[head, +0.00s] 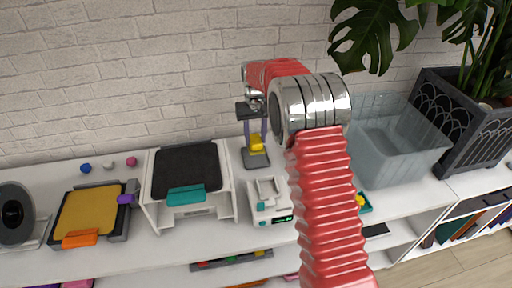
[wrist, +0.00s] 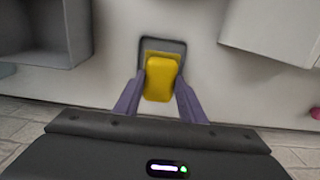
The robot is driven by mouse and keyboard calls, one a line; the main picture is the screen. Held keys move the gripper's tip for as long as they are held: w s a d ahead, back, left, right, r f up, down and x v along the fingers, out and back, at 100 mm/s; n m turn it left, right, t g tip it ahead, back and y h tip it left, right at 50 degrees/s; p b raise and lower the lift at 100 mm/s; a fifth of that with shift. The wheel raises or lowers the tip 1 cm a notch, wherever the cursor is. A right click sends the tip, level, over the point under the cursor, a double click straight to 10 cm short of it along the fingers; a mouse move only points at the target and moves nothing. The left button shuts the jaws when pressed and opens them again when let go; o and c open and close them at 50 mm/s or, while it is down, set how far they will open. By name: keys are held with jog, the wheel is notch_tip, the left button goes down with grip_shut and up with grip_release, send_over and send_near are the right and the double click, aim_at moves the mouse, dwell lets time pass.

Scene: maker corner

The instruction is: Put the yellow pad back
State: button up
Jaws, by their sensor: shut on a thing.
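The yellow pad (wrist: 160,82) is a small rounded yellow block. It sits between the two purple fingers of my gripper (wrist: 160,90), which are shut on it. In the head view the pad (head: 257,143) shows between the fingers, low over a small dark grey holder (head: 256,161) on the white shelf top. In the wrist view the holder (wrist: 181,46) frames the far part of the pad; the near part of the holder is hidden. I cannot tell whether the pad touches the holder or hangs just above it.
A white stand with a black top (head: 186,168) is left of the holder. A small white device (head: 268,203) is just in front. A clear grey bin (head: 385,145) and a planter (head: 462,125) stand right. A yellow-topped tray (head: 88,211) lies left. The wall is close behind.

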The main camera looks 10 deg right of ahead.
aim_at(255, 147)
notch_tip(255, 147, down, 5)
jog(key=shift+f, duration=0.1)
dwell(0.4)
jog(key=o, duration=1)
jog(key=shift+o, duration=0.2)
notch_tip(255, 147, up, 12)
jog(key=shift+r, duration=0.1)
